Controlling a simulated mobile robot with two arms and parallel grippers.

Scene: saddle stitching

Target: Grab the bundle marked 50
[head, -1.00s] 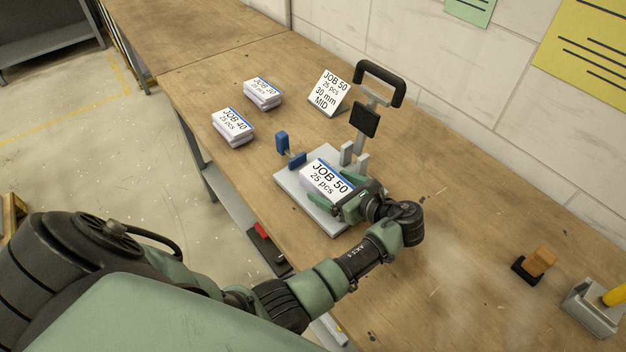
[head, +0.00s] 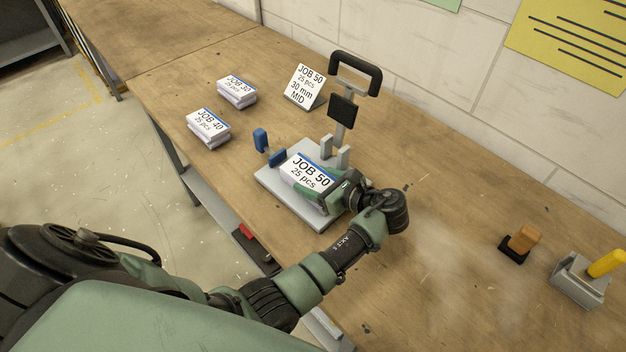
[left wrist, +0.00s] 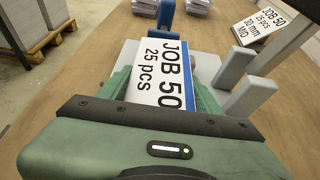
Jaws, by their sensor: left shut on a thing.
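The bundle marked JOB 50, 25 pcs (head: 309,171) is a white stack with a blue stripe. It is at the grey base plate (head: 270,184) of the stitching device; whether it rests on the plate I cannot tell. My left gripper (head: 318,184) is shut on this bundle, a finger on each side. In the left wrist view the bundle (left wrist: 160,75) sits between the green fingers (left wrist: 160,92). The bundle's near end is hidden by the gripper. My right gripper is not in view.
Bundles marked JOB 40 (head: 209,125) and JOB 30 (head: 237,88) lie further left. A sign (head: 305,86) reads JOB 50, 30 mm, MID. A black-handled lever (head: 342,108), grey posts (head: 343,157) and a blue stop (head: 261,141) stand around the plate. An orange-brown block (head: 523,238) lies right.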

